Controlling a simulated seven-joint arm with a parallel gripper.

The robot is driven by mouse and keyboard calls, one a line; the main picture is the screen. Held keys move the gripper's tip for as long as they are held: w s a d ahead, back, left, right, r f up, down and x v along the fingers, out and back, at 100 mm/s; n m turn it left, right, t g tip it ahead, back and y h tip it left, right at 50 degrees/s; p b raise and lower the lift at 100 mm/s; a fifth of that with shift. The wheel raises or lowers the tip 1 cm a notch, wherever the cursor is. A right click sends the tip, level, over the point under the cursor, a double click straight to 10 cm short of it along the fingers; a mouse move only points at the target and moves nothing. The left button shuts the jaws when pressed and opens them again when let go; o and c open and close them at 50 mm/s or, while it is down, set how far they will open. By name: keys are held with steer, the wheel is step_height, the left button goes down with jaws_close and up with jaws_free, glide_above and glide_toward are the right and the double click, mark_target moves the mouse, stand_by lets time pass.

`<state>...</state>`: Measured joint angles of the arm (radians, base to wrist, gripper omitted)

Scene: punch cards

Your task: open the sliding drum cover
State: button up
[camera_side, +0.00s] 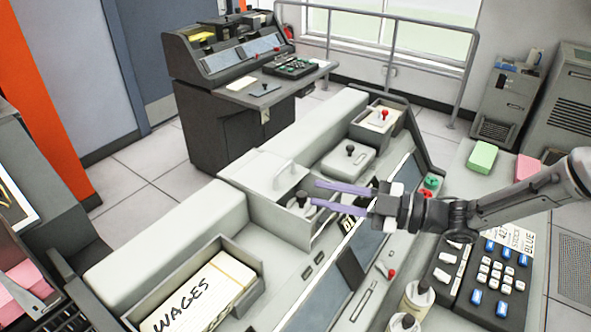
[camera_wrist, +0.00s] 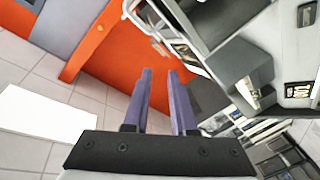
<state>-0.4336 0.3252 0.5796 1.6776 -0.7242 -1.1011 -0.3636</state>
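The drum cover, as far as I can tell, is the pale grey box-like lid with a raised bar handle (camera_side: 284,174) in the middle of the long machine in the side view. My gripper (camera_side: 315,192) reaches in from the right, its two purple fingers pointing left toward the cover's right end. The fingers are apart with nothing between them. A small dark knob (camera_side: 302,196) shows close to the fingertips; I cannot tell whether they touch it. In the wrist view my gripper (camera_wrist: 160,71) also shows a clear gap between the fingers. What lies under the cover is hidden.
A card tray marked WAGES (camera_side: 205,298) sits at the front left. A grey lid with a dark knob (camera_side: 348,160) and a bin with a red knob (camera_side: 380,118) lie beyond the cover. A keypad (camera_side: 485,273) and green block (camera_side: 482,157) are at right.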

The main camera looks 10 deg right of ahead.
steer(key=w+n+g, duration=0.1)
steer(key=n, duration=0.3)
steer(key=n+g, duration=0.2)
steer(key=n, duration=0.4)
glide_toward(288, 167)
steer(key=shift+h, duration=0.3)
steer(key=x, duration=1)
steer(key=shift+a+r, duration=0.2)
steer(key=shift+a, duration=0.1)
steer(key=shift+c, duration=0.2)
jaws_close()
steer(key=shift+w, duration=0.1)
